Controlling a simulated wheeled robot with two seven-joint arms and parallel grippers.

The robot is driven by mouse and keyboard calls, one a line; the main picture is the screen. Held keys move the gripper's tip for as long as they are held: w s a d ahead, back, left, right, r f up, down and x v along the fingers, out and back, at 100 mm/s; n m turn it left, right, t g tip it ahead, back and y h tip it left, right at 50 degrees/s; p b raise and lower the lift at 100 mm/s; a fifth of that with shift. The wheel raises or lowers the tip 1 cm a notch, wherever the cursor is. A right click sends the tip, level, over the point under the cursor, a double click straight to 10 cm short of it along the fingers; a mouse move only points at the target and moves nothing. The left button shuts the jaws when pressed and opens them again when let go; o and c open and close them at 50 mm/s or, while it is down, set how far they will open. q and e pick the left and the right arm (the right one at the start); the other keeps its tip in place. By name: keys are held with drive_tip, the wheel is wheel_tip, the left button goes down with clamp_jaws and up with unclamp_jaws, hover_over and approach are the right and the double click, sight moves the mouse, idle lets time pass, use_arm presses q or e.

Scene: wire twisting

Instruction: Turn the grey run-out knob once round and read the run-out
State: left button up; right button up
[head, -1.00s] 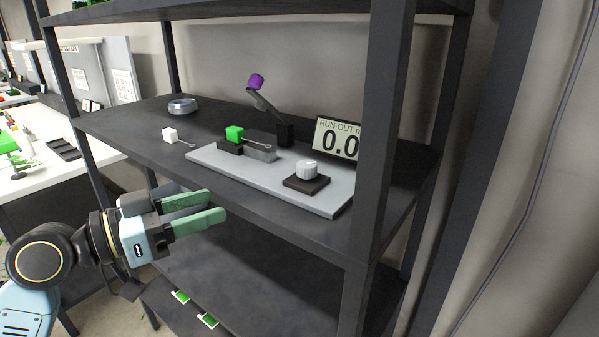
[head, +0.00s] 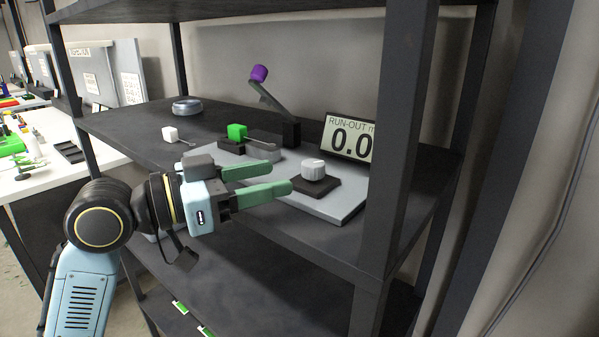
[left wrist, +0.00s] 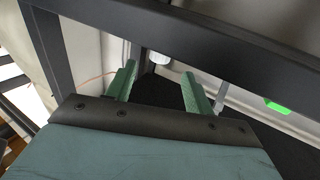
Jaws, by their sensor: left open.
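The light grey knob (head: 313,169) stands on a dark square base (head: 318,190) at the right of the grey plate (head: 345,211) on the shelf. The run-out display (head: 347,139) behind it shows "0.0", its right part hidden by the shelf post. My left gripper (head: 282,178), with green fingers, is open and empty just left of the knob, apart from it. In the left wrist view, a pale rounded thing, probably the knob (left wrist: 159,58), shows beyond and between the open fingers (left wrist: 160,72). My right gripper is not in view.
A green cube (head: 237,131) sits on a dark block, beside an arm with a purple tip (head: 259,73). A white cube (head: 170,134) and a grey ring (head: 187,107) are farther left. The dark front post (head: 400,130) stands right of the knob.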

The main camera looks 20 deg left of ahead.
sight(308, 172)
use_arm(q)
drive_tip(key=x, duration=0.4)
drive_tip(key=shift+w+d, duration=0.65)
drive_tip(key=shift+d, duration=0.05)
drive_tip(key=shift+c, duration=1.6)
drive_tip(key=c, duration=0.7)
drive_tip(key=shift+o, duration=0.2)
drive_tip(key=n+t+y+p, duration=0.1)
drive_tip(key=p, duration=0.1)
drive_tip(key=n+t+y+p, duration=0.1)
drive_tip(key=y+p, duration=0.1)
drive_tip(key=n+t+y+p, duration=0.1)
drive_tip(key=p, duration=0.1)
drive_tip(key=shift+s+d+r+n+y, duration=0.2)
drive_tip(key=shift+s+d+n+y, duration=0.05)
drive_tip(key=shift+d+n+y, duration=0.05)
drive_tip(key=shift+d+n+t+y+p, duration=0.15)
drive_tip(key=shift+n+t+y+p, duration=0.25)
drive_tip(key=shift+n+y+p, duration=0.4)
drive_tip(key=shift+f+n+t+y+p, duration=0.2)
drive_tip(key=shift+n+t+y+p, duration=0.25)
drive_tip(key=shift+y+p, duration=0.5)
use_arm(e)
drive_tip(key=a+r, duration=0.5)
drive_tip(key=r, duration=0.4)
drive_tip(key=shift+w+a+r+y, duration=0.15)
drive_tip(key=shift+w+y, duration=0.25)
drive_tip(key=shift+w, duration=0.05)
use_arm(q)
drive_tip(key=shift+y, duration=0.35)
